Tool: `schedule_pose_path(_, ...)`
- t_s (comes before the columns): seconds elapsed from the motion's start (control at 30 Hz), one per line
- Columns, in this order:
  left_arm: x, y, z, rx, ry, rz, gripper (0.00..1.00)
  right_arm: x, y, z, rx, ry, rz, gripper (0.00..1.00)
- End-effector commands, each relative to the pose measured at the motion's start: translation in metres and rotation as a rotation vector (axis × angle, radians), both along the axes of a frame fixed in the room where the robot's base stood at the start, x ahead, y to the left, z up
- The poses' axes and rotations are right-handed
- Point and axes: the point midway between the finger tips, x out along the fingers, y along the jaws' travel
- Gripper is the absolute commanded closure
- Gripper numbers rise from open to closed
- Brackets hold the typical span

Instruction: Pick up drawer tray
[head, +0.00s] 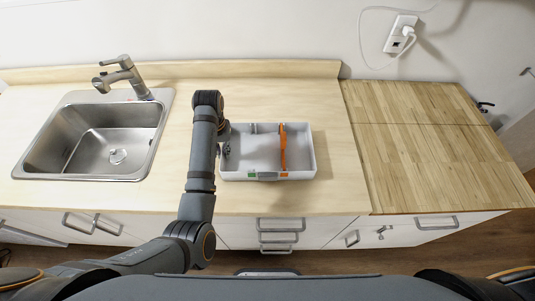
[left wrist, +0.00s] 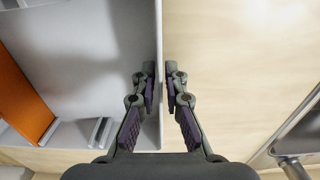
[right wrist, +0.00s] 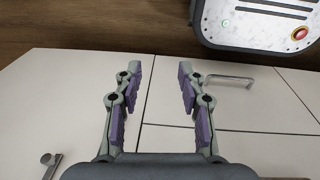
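The drawer tray (head: 308,152) is a white open box on the wooden counter, with an orange divider (head: 283,146) inside and green and orange marks on its front. My left gripper (head: 226,140) is at the tray's left wall in the head view. In the left wrist view, the fingers (left wrist: 160,92) stand on either side of the wall (left wrist: 158,35), closed in close on it. The tray rests on the counter. My right gripper (right wrist: 158,88) is open and empty, apart from the tray, over the cabinet fronts in the right wrist view.
A steel sink (head: 95,140) with a faucet (head: 125,75) lies left of the tray. A raised back edge (head: 255,70) runs behind it. A darker wood counter (head: 430,150) to the right is clear. Drawers with handles (head: 277,237) are below.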

Motion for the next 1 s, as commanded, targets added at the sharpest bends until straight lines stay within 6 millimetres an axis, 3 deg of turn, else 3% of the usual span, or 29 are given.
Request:
schedule_pose_path(0.3, 0.000, 0.000, -0.001, 0.000, 0.001, 0.000, 1.00, -0.019, -0.001, -0.002, -0.001, 0.030, 0.000, 0.60)
schedule_pose_path(0.63, 0.000, 0.000, 0.004, 0.000, 0.001, 0.000, 1.00, -0.018, -0.001, 0.003, -0.001, 0.028, -0.001, 0.60)
schedule_pose_path(0.87, 0.004, 0.001, 0.028, 0.000, 0.000, 0.000, 1.00, -0.015, -0.001, 0.029, -0.001, 0.024, -0.001, 0.60)
schedule_pose_path(1.0, 0.006, 0.001, 0.050, 0.001, 0.000, -0.001, 1.00, -0.012, -0.001, 0.055, -0.001, 0.019, 0.000, 0.60)
